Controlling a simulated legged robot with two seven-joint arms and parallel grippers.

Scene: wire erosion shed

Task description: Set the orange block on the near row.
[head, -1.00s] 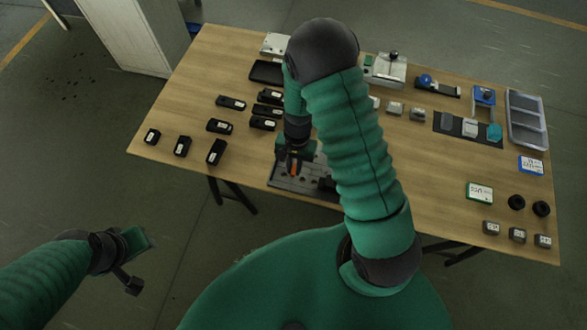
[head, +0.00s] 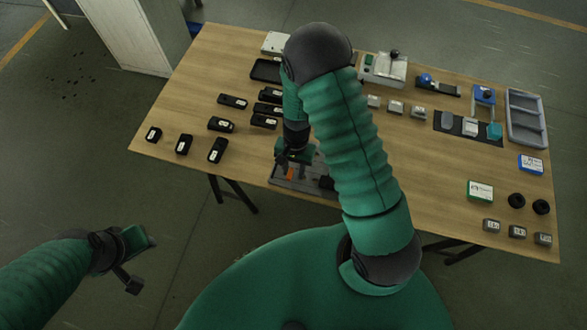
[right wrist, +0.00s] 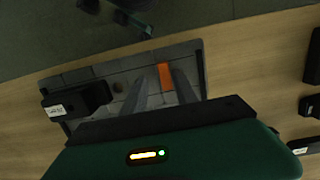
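The orange block (head: 290,174) stands in the grey fixture tray (head: 308,187) near its front edge. In the right wrist view the block (right wrist: 165,76) is between my right gripper's fingers (right wrist: 160,85), close to one finger and clear of the other. My right gripper (head: 291,162) is open above the tray, fingers pointing down. A black labelled block (right wrist: 80,100) sits at one end of the tray; the arm partly hides this in the head view. My left gripper (head: 135,262) hangs over the floor, away from the table; its finger opening is unclear.
Several black labelled blocks (head: 217,150) lie left of the tray. A black tray (head: 267,71) is behind. Grey blocks (head: 396,107), a green-white box (head: 480,190) and black rings (head: 516,201) lie right of my arm. Bare wood (head: 440,165) lies between.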

